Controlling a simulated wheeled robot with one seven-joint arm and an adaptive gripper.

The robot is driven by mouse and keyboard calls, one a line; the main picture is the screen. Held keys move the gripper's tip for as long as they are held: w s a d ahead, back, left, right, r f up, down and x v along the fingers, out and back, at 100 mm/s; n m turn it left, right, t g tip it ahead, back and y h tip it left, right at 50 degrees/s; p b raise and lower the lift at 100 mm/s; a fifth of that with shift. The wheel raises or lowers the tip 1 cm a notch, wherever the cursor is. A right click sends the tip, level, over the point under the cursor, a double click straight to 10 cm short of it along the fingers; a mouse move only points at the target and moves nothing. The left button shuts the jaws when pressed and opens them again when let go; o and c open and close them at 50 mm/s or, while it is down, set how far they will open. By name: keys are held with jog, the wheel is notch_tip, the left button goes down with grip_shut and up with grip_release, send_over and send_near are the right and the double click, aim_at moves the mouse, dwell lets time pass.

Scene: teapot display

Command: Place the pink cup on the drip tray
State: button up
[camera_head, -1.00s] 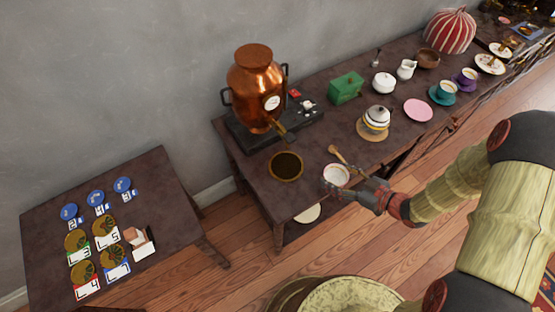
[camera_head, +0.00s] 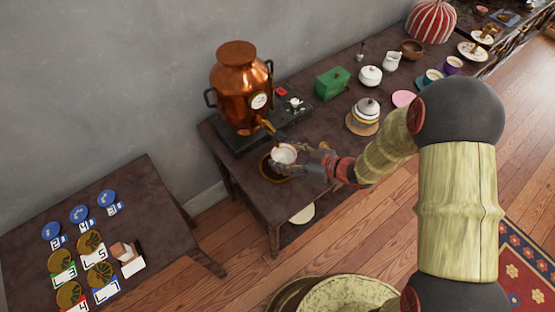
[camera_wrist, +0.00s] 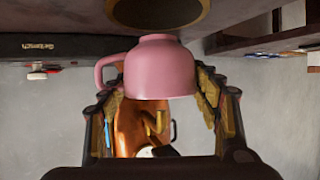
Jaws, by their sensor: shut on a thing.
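The pink cup (camera_head: 284,152) looks white inside in the head view. In the wrist view the pink cup (camera_wrist: 160,68) shows its pink outside, with its handle to the left. My gripper (camera_head: 301,160) is shut on the cup, with a finger on each side of it. The cup is upright, above the drip tray (camera_head: 265,168), a round dark tray with a brass rim, and hides part of it. In the wrist view, which is upside down, the cup's foot points to the tray (camera_wrist: 160,12) with a small gap apparent.
The copper samovar (camera_head: 240,85) stands behind the tray, its spout (camera_head: 267,124) close to the cup. A green box (camera_head: 332,83), a striped pot (camera_head: 366,112) and a white sugar bowl (camera_head: 370,75) stand farther right. A lower table (camera_head: 150,195) with tokens is at left.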

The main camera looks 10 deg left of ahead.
aim_at(276, 157)
jog(key=shift+w+a+f, duration=0.1)
jog(key=shift+w+a, duration=0.1)
jog(key=shift+a, duration=0.45)
jog(key=shift+w+a, duration=0.2)
jog(key=shift+a, duration=0.4)
jog(key=shift+f+b, duration=1.15)
jog(key=shift+f, duration=0.45)
jog(key=shift+f, duration=0.2)
jog(key=o, duration=1.2)
jog(key=shift+r, duration=0.2)
jog(key=p+v, duration=0.4)
jog(key=v, duration=0.8)
